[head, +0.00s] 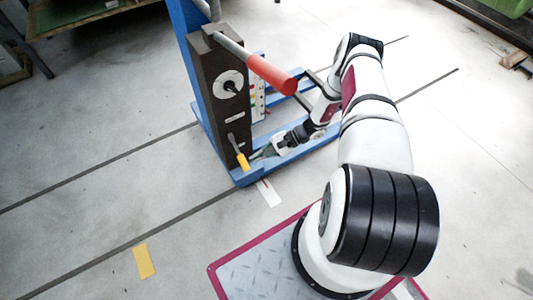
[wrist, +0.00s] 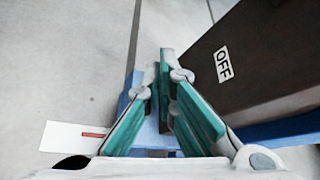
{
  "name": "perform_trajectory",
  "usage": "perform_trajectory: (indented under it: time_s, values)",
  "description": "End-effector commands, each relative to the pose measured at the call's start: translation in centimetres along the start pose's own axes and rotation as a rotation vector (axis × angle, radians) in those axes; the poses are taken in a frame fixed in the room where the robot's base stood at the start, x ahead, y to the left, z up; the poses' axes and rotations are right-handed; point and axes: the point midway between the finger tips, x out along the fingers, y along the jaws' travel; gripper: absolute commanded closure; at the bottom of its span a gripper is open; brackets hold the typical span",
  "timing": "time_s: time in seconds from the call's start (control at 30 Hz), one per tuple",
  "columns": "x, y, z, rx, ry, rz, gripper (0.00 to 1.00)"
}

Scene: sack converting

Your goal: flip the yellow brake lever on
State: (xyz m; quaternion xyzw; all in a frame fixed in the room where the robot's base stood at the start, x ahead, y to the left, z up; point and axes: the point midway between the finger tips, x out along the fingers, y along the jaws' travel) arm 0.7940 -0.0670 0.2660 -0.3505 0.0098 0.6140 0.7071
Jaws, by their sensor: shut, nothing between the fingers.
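The yellow brake lever (head: 242,160) is mounted low on the face of the dark brown post, its yellow grip pointing down. My gripper (head: 257,154) is low beside the lever, just to its right in the head view. Whether it touches the lever cannot be told. In the wrist view, my gripper (wrist: 165,75) is shut and empty, its teal pads converging at the tips. An OFF label (wrist: 222,64) shows on the brown post to the right of the fingers. The lever is not visible in the wrist view.
The brown post (head: 217,90) stands on a blue frame (head: 240,177) with a low foot. A red-ended bar (head: 272,75) sticks out above my forearm's side. A white dial (head: 229,84) sits higher up.

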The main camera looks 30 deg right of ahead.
Motion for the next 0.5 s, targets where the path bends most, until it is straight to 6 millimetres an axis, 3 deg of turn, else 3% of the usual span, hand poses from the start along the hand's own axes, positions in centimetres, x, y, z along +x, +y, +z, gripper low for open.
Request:
perform_trajectory:
  time_s: [0.17,0.3,0.5]
  values:
    - [3.4,0.2,0.0,0.002,-0.001,0.002,1.00]
    - [2.3,0.0,2.0,0.002,0.001,0.002,1.00]
    - [1.8,0.0,3.4,0.001,0.001,0.002,1.00]
